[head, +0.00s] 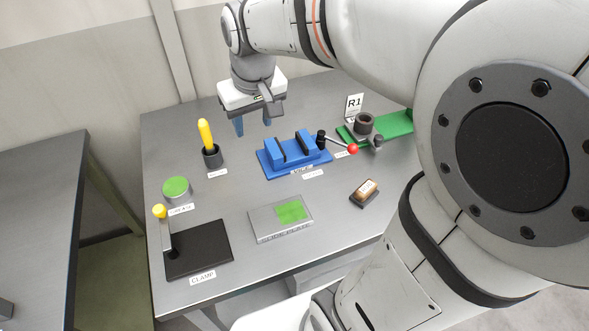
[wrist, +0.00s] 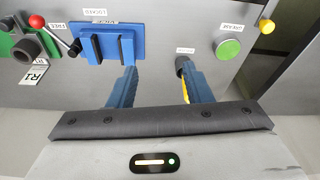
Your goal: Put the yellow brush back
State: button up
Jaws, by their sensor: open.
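The yellow brush (head: 205,133) stands upright in a small dark cup (head: 213,158) at the back left of the table. Only its yellow upper part shows; its lower end is hidden in the cup. My gripper (head: 253,127) is open and empty, with its blue fingers pointing down, above the table to the right of the brush. In the wrist view the gripper (wrist: 158,74) has its two fingers apart. The brush (wrist: 186,92) shows there only as a yellow sliver, mostly hidden by the right finger, with the dark cup (wrist: 181,64) at its end.
A green-topped tin (head: 176,188), clamp plate (head: 198,250), grey plate (head: 265,226) and small brown-topped block (head: 365,192) lie in front. A green fixture (head: 395,124) is at the back right.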

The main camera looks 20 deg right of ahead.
jog(key=s+d+f+m, duration=0.1)
jog(key=s+d, duration=0.1)
jog(key=s, duration=0.4)
jog(key=s+d+f, duration=0.1)
jog(key=s+f, duration=0.1)
jog(key=s, duration=0.5)
jog(key=shift+s+d+f+m+t, duration=0.15)
jog(key=shift+d+f+m+t, duration=0.1)
jog(key=shift+d+m+t, duration=0.15)
